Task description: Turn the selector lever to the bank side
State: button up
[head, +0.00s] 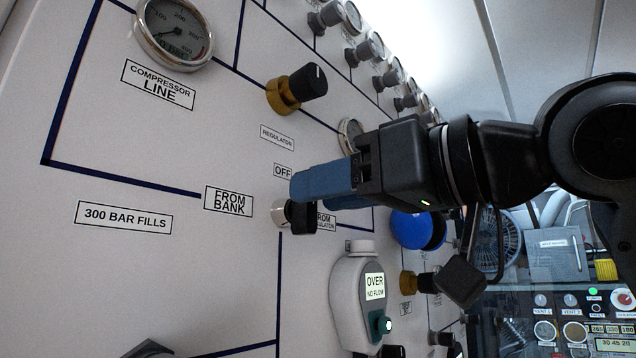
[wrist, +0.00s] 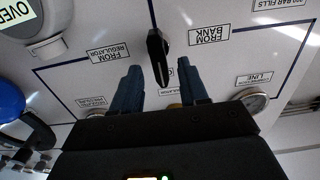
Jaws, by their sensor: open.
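The black selector lever (head: 303,217) stands out from the white panel on a round metal base, between the FROM BANK label (head: 228,201) and the partly hidden FROM REGULATOR label (head: 326,222). The OFF label (head: 283,171) is above it. In the wrist view the lever (wrist: 157,58) lies roughly upright in the picture, pointing at neither side label. My gripper (head: 297,186) has blue fingers and is at the lever, covering part of the view. In the wrist view my gripper (wrist: 160,72) is open, its fingers on either side of the lever's near end, with gaps showing.
A black and gold regulator knob (head: 297,88) and a gauge (head: 175,32) are above. A white flow unit reading OVER (head: 357,300) and a blue knob (head: 412,230) are below and right of the lever. The panel left of the lever is mostly flat.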

jog(key=shift+x, duration=0.95)
jog(key=shift+c, duration=0.2)
grip_shut()
